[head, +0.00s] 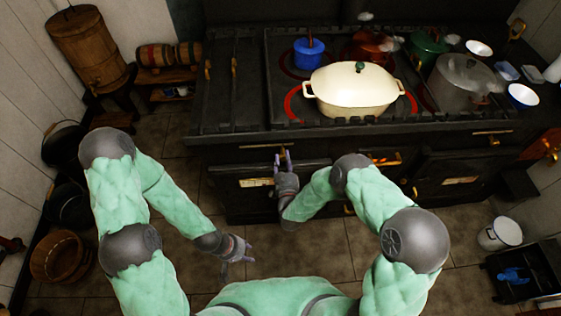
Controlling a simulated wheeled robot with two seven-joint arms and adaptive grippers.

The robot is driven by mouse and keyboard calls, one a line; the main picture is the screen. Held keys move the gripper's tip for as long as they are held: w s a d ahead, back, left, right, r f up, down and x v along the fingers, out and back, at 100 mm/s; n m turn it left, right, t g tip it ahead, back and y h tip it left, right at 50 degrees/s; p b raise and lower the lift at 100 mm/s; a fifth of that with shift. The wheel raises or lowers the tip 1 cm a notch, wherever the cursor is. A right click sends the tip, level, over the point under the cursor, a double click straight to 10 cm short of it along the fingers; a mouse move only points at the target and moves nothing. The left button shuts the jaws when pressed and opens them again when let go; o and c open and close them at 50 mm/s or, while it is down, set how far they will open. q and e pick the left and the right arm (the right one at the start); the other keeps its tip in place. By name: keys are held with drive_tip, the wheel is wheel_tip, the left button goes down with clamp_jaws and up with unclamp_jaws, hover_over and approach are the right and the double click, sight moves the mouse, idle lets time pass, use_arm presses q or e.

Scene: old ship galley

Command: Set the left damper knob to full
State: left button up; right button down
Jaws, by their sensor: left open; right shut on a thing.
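The black stove (240,120) has a front panel with small brass fittings. My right gripper (283,161) is at the left part of this front, its fingers pointing at the panel. It is shut on a small brass-coloured piece, which appears to be the left damper knob (283,152). The fingers hide most of the knob, and I cannot read its setting. My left gripper (237,255) is open and empty, low over the tiled floor, apart from the stove.
A cream lidded pot (352,91), a blue pot (309,53) and a grey pot (463,82) stand on the stove top. A brass handle (384,160) is right of my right gripper. A wooden bucket (58,257) stands at the left wall. Floor between is clear.

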drive_tip(key=shift+w+d+r, duration=0.3)
drive_tip(key=shift+r, duration=0.15)
drive_tip(key=c, duration=0.9)
unclamp_jaws()
drive_tip(key=shift+o, duration=0.2)
drive_tip(key=shift+s, duration=0.1)
drive_tip(key=shift+f, duration=0.15)
drive_tip(key=shift+s, duration=0.1)
drive_tip(key=shift+s+f, duration=0.1)
drive_tip(key=shift+s, duration=0.1)
drive_tip(key=s, duration=1.1)
drive_tip(key=shift+s, duration=0.25)
